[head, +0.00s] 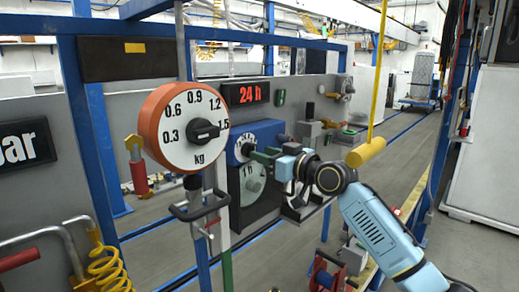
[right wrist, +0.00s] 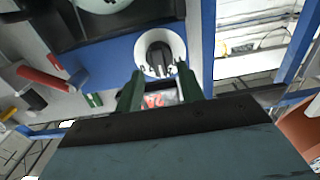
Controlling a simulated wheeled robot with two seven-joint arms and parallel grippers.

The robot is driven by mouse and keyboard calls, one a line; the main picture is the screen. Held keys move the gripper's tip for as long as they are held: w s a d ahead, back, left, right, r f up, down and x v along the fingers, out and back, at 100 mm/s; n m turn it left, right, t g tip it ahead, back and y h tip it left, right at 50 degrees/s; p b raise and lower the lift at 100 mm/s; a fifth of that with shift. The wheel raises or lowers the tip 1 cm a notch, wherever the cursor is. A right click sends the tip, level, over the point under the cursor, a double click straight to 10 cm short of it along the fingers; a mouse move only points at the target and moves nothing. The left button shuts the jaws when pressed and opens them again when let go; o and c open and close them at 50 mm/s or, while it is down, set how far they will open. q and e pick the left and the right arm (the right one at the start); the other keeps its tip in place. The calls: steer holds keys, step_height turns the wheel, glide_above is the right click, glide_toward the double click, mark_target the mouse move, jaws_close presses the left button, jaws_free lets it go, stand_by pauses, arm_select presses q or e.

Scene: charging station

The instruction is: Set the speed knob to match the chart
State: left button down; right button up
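A blue panel (head: 268,132) carries a small white dial with a black knob (right wrist: 158,58), which I take as the speed knob. In the head view the white dial (head: 243,146) is partly hidden by my right gripper (head: 262,155). In the right wrist view my right gripper (right wrist: 161,72) has its green fingers apart, one on each side of the knob's lower end. I cannot tell whether they touch it. The dial's marks are too small to read. No chart is clearly identifiable. My left gripper is not in view.
A large orange-rimmed kg dial (head: 180,112) with a black knob stands left of the blue panel. A red "24 h" display (head: 249,93) is above it, and a black-framed dial (head: 252,185) below. A yellow handle (head: 366,152) hangs close to my right arm.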

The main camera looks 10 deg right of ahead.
steer(key=shift+x, duration=1.3)
jaws_close()
